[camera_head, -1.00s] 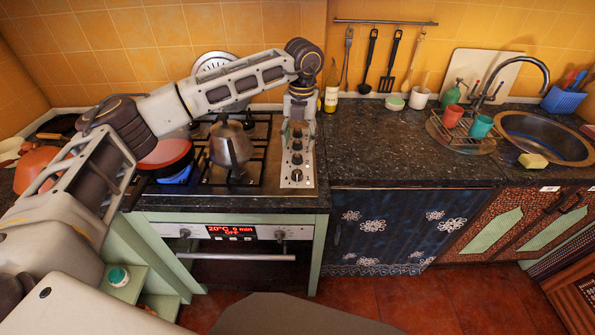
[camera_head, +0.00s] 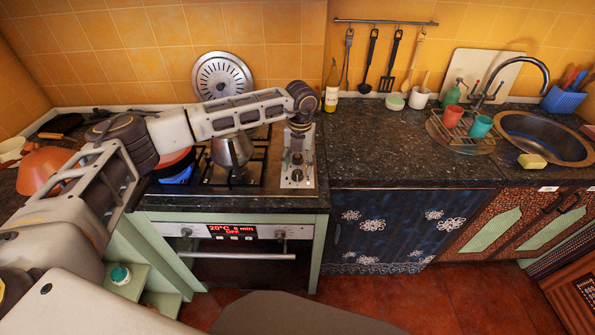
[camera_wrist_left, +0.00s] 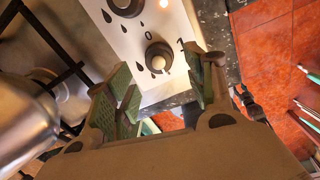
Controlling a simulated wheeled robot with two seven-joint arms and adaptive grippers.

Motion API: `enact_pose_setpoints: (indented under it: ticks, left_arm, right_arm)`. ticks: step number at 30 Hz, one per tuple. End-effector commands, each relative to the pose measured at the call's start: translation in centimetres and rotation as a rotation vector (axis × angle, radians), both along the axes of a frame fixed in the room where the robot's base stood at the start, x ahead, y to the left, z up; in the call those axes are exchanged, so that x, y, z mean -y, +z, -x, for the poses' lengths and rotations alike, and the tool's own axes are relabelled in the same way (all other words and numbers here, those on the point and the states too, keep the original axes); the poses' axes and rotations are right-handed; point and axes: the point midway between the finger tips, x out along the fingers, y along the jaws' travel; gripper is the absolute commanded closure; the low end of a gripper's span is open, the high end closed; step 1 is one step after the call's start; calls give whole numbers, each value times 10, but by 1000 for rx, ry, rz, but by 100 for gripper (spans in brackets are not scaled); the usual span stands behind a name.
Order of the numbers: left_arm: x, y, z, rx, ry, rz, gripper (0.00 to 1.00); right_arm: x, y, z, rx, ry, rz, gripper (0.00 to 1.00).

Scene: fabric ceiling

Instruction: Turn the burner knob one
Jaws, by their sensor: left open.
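The white burner control panel (camera_head: 298,182) lies along the right edge of the hob, with dark round knobs in a row. The front knob (camera_head: 296,175) shows in the head view; my arm hides the back ones. In the left wrist view, a knob (camera_wrist_left: 159,56) with a pale cap has a "0" and a "1" printed near it, and a second knob (camera_wrist_left: 125,5) is at the top edge. My left gripper (camera_wrist_left: 165,74) is open, its green-padded fingers on either side below the first knob. Contact cannot be told. In the head view the left gripper (camera_head: 297,148) hangs above the panel.
A metal moka pot (camera_head: 232,150) stands on the hob left of the panel; its metal body (camera_wrist_left: 25,100) shows close to the gripper. A red pan is partly behind my arm. A bottle (camera_head: 332,90) stands behind. The dark countertop (camera_head: 390,140) on the right is mostly clear.

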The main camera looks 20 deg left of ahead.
Motion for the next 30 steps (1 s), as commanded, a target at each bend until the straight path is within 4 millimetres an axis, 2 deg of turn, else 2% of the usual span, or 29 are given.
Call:
enact_pose_setpoints:
  ticks: [4,9,23,30]
  left_arm:
    - [-1,-18,0,-1,0,-1,46]
    - [-1,-34,1,-1,-1,-1,46]
    - [-2,-42,0,0,-1,-1,46]
    - [-2,-42,0,0,-1,-1,75]
  right_arm:
    - [-2,2,11,-14,0,-2,60]
    - [-5,4,15,-20,-1,-5,60]
    - [-13,5,5,-7,-3,-13,60]
    - [-12,5,5,-7,-2,-12,60]
